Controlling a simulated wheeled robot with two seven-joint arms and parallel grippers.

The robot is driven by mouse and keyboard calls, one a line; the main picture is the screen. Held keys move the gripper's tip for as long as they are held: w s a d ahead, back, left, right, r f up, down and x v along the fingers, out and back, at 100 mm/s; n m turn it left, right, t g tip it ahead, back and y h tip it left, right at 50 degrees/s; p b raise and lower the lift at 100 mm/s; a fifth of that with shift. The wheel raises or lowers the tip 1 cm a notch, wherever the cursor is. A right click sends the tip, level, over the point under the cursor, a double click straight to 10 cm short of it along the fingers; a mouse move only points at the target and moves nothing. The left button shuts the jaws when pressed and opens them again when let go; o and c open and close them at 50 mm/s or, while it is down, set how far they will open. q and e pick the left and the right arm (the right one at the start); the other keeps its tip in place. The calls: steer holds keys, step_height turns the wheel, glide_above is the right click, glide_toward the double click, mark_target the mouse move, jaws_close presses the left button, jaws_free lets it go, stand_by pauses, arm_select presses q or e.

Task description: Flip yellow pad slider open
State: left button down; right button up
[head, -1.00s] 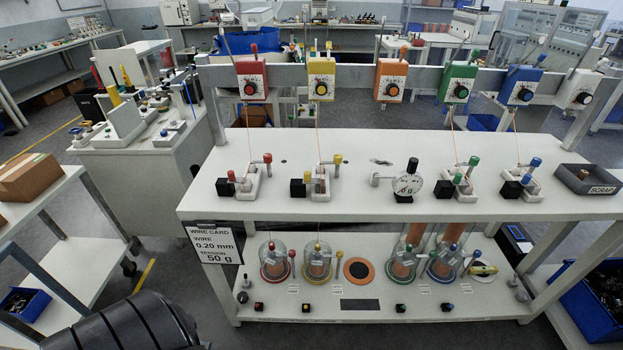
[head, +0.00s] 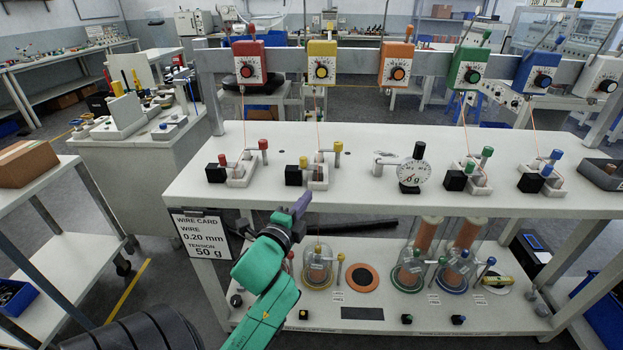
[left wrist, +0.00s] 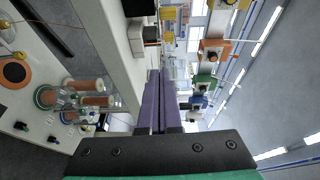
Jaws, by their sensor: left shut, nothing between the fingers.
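The yellow pad unit (head: 318,177) sits on the upper bench top, with a black block (head: 293,175) at its left. It has a yellow knob on a post at the right (head: 338,147) and a second one at the left (head: 303,162). A thin wire runs down to it from the yellow tensioner (head: 321,64). My left gripper (head: 303,203) is shut and empty, at the bench's front edge, nearer than the pad and apart from it. Its purple fingers show together in the left wrist view (left wrist: 160,76). I cannot tell the slider's position. My right gripper is not in view.
Similar red (head: 240,175), green (head: 474,180) and blue (head: 543,181) pad units and a round dial gauge (head: 411,173) stand on the bench. Below, glass-covered spools (head: 415,265) stand on the lower shelf (head: 362,325). A wire card (head: 205,240) hangs at the front left.

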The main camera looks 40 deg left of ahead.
mark_target(306, 169)
arm_select(q)
steer(key=shift+s+a+r, duration=0.1)
steer(key=shift+s+r, duration=0.15)
steer(key=shift+r, duration=0.65)
steer(key=shift+w, duration=0.1)
steer(key=x, duration=0.3)
steer(key=p+x, duration=0.1)
steer(key=x, duration=0.2)
steer(key=p+x, duration=0.1)
steer(key=x, duration=0.2)
steer(key=shift+w+r, duration=0.15)
steer(key=shift+r, duration=0.1)
steer(key=a+p, duration=0.1)
steer(key=a, duration=0.2)
steer(key=shift+w+a, duration=0.15)
steer(key=shift+a, duration=0.2)
steer(key=shift+a+f, duration=0.1)
steer(key=shift+a, duration=0.25)
steer(key=shift+d, duration=0.1)
